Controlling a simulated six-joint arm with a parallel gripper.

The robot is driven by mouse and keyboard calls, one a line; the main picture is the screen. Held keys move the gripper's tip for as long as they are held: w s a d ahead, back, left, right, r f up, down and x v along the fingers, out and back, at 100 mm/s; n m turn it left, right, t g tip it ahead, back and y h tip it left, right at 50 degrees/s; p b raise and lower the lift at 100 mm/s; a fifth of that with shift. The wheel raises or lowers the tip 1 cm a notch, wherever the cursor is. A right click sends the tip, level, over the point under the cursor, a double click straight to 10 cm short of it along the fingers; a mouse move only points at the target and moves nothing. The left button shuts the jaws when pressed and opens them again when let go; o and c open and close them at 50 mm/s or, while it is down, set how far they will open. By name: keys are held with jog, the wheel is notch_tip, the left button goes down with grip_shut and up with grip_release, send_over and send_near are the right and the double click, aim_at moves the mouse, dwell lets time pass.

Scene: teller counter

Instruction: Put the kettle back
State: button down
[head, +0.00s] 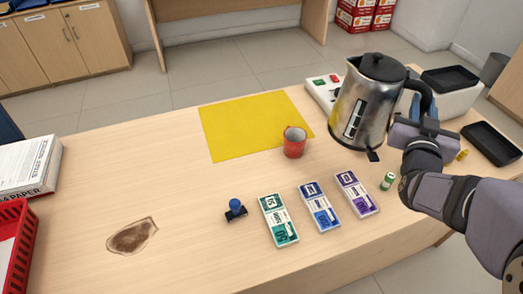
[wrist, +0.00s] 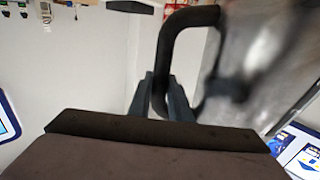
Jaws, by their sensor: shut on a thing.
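The kettle (head: 362,105) is brushed steel with a black lid, black handle and black bottom rim. It stands nearly upright at the right of the counter in the head view. My gripper (head: 414,108) is at its right side, shut on the black handle. In the wrist view the fingers (wrist: 160,95) close around the lower part of the handle (wrist: 172,45), with the blurred steel body (wrist: 265,65) to the right. I cannot tell clearly whether the kettle's bottom touches the counter. No separate kettle base is clearly seen.
Banknote bundles (head: 318,207), a green-white cylinder (head: 388,181) and a blue stamp (head: 236,209) lie in front. Black trays (head: 490,142) are right.

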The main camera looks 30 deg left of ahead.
jog(key=w+a+n+y, duration=0.2)
jog(key=a+n+y, duration=0.15)
jog(key=a, duration=0.95)
jog(key=s+a+n+g+y+b, duration=0.1)
jog(key=s+a+n+g+y, duration=0.3)
jog(key=a, duration=1.4)
jog(key=s+a+n+g+y, duration=0.15)
jog(key=s+a+y, duration=0.45)
jog(key=a, duration=1.1)
notch_tip(320, 180, down, 11)
jog(key=h, duration=0.1)
jog(key=shift+s, duration=0.35)
jog(key=shift+f, duration=2)
jog(key=c, duration=1.7)
grip_release()
jog(key=shift+d+f, duration=0.1)
jog(key=shift+f, duration=0.2)
jog(key=shift+c, duration=0.2)
jog(key=shift+o, duration=0.5)
jog(key=shift+s, duration=0.1)
